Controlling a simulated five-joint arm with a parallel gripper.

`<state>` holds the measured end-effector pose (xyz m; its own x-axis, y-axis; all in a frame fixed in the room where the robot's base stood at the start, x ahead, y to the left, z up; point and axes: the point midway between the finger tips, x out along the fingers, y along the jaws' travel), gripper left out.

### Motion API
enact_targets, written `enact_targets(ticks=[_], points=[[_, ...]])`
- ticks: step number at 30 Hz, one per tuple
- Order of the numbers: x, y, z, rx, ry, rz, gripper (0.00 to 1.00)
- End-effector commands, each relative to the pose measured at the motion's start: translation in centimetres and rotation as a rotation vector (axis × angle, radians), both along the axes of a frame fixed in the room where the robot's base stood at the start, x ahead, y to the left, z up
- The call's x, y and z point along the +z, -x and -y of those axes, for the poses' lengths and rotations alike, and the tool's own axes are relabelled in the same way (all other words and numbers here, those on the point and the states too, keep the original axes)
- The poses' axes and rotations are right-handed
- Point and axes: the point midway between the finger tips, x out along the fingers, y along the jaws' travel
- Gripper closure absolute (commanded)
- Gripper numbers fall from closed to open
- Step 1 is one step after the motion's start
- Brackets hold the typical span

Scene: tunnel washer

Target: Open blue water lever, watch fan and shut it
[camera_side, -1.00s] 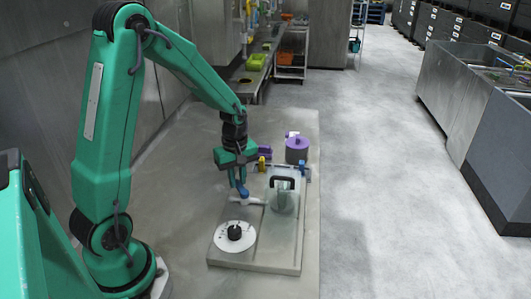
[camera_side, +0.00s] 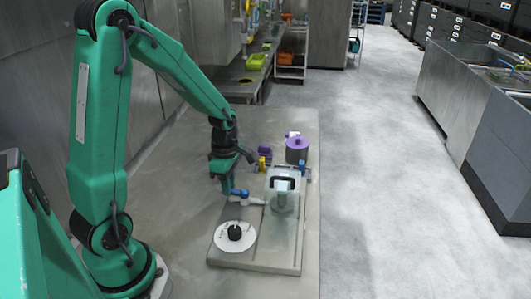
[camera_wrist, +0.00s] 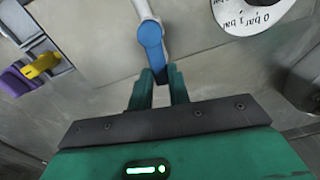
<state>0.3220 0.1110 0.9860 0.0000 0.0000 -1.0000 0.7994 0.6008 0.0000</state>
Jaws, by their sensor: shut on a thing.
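The blue water lever (camera_side: 239,192) sits on a white pipe (camera_side: 252,201) on the grey board. It points left, roughly in line with the pipe. My gripper (camera_side: 228,186) is at the lever's free end, left of the pipe. In the wrist view the blue lever (camera_wrist: 152,42) runs down between the two green fingers of my gripper (camera_wrist: 159,78), which are closed around its end. A clear cover with a black handle (camera_side: 282,181) stands right of the pipe. I cannot make out a fan inside it.
A white dial with a black knob (camera_side: 234,233) lies at the board's front; its bar markings (camera_wrist: 262,18) show in the wrist view. The bench left of the board is clear.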

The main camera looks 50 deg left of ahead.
Motion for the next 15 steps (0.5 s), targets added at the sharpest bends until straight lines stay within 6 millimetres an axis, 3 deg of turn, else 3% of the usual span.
enact_targets(ticks=[15], points=[[0.04, 0.2, 0.04, 0.04, 0.001, -0.001, 1.0]])
